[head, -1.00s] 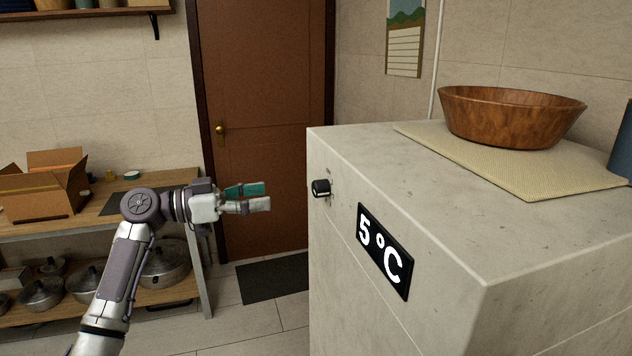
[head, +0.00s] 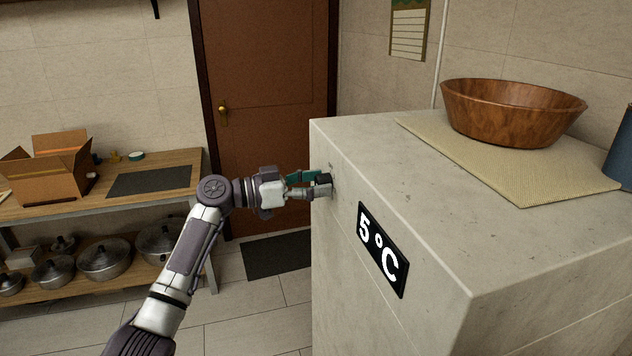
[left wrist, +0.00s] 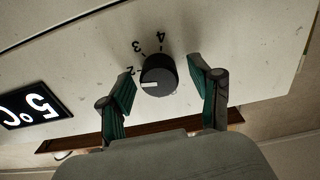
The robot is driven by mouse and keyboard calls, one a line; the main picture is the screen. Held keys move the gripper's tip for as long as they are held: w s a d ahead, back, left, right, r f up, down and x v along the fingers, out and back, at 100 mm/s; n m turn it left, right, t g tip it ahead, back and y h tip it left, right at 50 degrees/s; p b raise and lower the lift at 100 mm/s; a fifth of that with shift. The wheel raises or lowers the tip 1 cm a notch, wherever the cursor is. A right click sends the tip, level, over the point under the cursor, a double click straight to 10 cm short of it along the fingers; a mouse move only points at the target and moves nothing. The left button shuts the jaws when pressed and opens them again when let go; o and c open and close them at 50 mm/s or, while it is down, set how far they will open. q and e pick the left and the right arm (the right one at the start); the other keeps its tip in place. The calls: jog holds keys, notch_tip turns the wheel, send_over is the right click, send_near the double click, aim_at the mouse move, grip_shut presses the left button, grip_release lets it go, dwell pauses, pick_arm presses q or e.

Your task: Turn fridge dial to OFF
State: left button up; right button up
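The fridge dial (head: 324,180) is a small black knob on the side face of the pale stone-like fridge (head: 380,300). In the left wrist view the dial (left wrist: 158,76) has a white pointer mark, with the numbers 2, 3 and 4 visible around it; other markings are hidden or unclear. My left gripper (head: 318,184) is at the dial; in the left wrist view its two teal-padded fingers (left wrist: 165,88) stand open on either side of the dial, with a gap visible on the right side. A black display (head: 383,250) reads 5 °C. My right gripper is not in view.
A wooden bowl (head: 512,112) sits on a woven mat (head: 520,190) on top of the fridge, near a blue object (head: 620,150) at the right edge. A wooden table (head: 190,158) with a cardboard box (head: 48,170) stands left. Open floor lies between.

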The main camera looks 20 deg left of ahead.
pick_arm(q)
jog(key=c, duration=1.1)
